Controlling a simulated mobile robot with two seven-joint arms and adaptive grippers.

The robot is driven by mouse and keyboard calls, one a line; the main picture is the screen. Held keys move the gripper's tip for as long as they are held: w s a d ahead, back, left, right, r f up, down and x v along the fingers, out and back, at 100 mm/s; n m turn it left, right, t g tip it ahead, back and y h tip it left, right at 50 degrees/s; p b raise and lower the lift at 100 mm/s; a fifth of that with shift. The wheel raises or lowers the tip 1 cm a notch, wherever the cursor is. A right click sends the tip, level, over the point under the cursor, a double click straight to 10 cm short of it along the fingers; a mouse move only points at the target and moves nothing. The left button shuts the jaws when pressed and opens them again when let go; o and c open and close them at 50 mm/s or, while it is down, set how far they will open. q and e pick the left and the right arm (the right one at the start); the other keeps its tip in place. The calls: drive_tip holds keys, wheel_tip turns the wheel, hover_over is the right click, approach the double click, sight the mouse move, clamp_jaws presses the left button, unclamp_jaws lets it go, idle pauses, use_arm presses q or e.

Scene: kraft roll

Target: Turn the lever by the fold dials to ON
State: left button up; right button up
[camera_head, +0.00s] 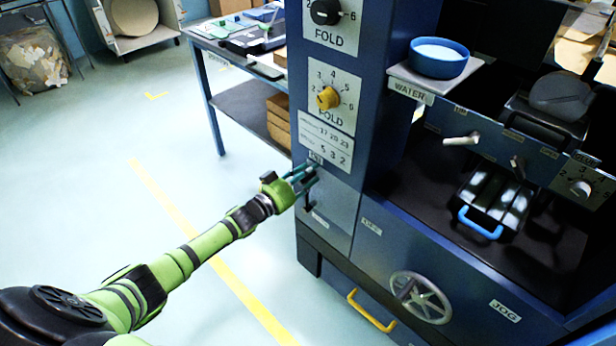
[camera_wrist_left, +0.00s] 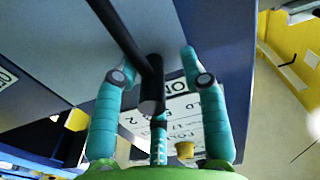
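The lever by the fold dials is a dark bar on a grey plate (camera_head: 330,212) low on the blue machine column. In the left wrist view the black lever (camera_wrist_left: 125,38) runs in from the top and ends in a round-ended knob. My left gripper (camera_head: 312,176) is at the plate, just below that label. Its teal fingers are apart, one on each side of the knob, with gaps visible. My fingers hide part of the lever in the head view.
The yellow fold dial (camera_head: 328,97) and black fold dial (camera_head: 325,11) are above the plate. A blue bowl (camera_head: 438,58) stands on a shelf at right. A handwheel (camera_head: 420,297) and yellow handle (camera_head: 371,312) are lower.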

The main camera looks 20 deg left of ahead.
use_arm(q)
drive_tip(key=shift+f, duration=0.35)
drive_tip(key=shift+s, duration=0.1)
drive_tip(key=shift+s+a+f, duration=0.1)
drive_tip(key=shift+s, duration=0.05)
drive_tip(key=v, duration=1.1)
drive_tip(key=shift+s+r, duration=0.3)
drive_tip(key=shift+a, duration=0.1)
